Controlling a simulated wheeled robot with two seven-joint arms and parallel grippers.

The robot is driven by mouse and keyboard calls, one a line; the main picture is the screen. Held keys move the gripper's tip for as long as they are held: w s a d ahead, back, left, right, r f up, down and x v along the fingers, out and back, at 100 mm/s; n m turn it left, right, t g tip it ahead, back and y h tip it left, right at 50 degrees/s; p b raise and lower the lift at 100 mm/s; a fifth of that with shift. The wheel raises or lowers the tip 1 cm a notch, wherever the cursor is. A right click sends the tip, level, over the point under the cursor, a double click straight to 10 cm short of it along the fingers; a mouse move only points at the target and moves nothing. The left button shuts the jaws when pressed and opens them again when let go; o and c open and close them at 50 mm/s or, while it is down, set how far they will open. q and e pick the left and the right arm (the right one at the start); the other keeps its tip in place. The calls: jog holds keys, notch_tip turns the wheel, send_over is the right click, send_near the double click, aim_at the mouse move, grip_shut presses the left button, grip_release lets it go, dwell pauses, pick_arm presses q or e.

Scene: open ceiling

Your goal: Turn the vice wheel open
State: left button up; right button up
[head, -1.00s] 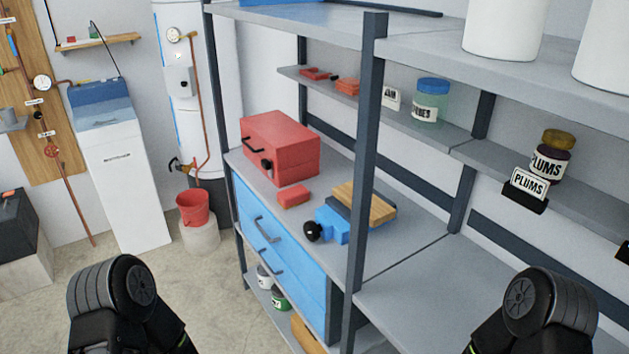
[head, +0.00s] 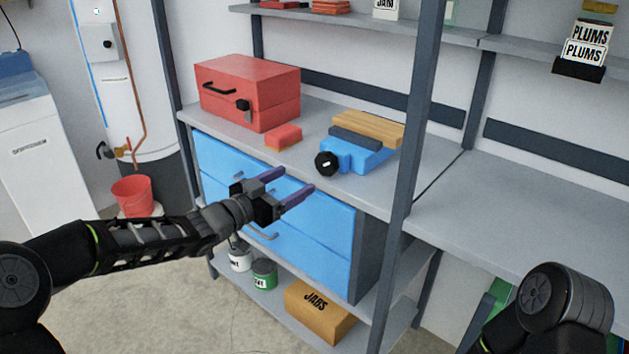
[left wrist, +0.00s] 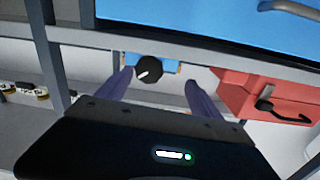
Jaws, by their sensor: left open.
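The blue vice (head: 358,157) sits on the grey workbench, with a wooden block and a dark jaw on top. Its black wheel (head: 327,164) with a small white mark faces the front edge. My left gripper (head: 291,182) is open and empty, in front of the bench edge, apart from the wheel and lower left of it. In the left wrist view the black wheel (left wrist: 149,69) shows between the two purple fingers, beyond their tips. The fingers do not touch it there. Only part of my right arm shows at the lower right; its gripper is out of view.
A red toolbox (head: 247,91) and a small red-orange block (head: 284,137) stand left of the vice. Blue drawers (head: 270,200) with handles lie below the bench. A dark shelf post (head: 415,125) rises right of the vice. Cans and a box (head: 320,310) are on the low shelf.

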aim_at(322, 165)
pick_arm(q)
jog(key=shift+s+d+r+m+g+h, duration=0.2)
jog(key=shift+d+r+m+g+h, duration=0.2)
jog(key=shift+d+r+m+h, duration=0.25)
jog(key=shift+x, duration=3.85)
